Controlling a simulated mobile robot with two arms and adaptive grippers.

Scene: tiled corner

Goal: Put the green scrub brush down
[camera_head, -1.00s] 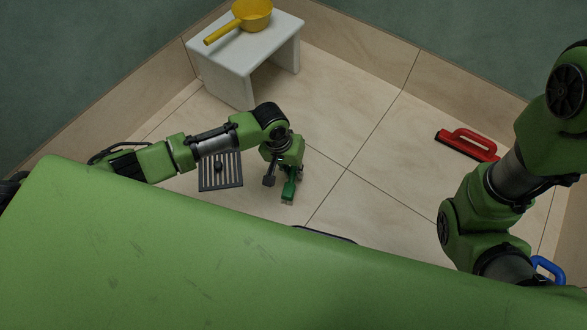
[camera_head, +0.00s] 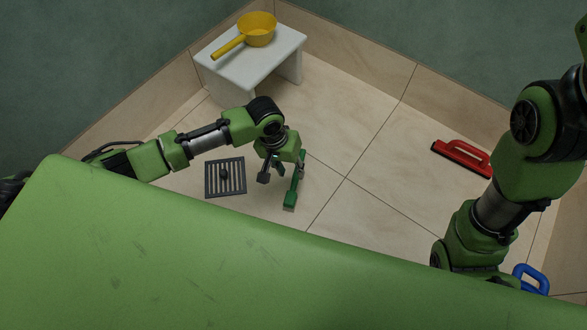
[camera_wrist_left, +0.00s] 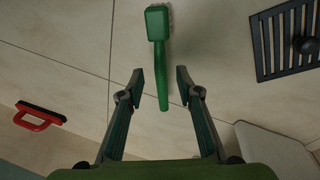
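The green scrub brush (camera_head: 290,200) lies on the tiled floor below my left gripper (camera_head: 281,178). In the left wrist view, the brush (camera_wrist_left: 159,45) has its block head pointing up the picture and its handle running down between the fingers. My left gripper (camera_wrist_left: 160,76) is open, with a visible gap between each finger and the handle. My right arm shows at the right of the head view, but its gripper is out of sight.
A dark drain grate (camera_head: 211,192) with a knob lies left of the brush. A white stool (camera_head: 240,72) holds a yellow pan (camera_head: 257,30). A red-handled tool (camera_head: 464,156) lies by the right wall. A blue handle (camera_head: 531,279) shows beside my right arm. Floor between is clear.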

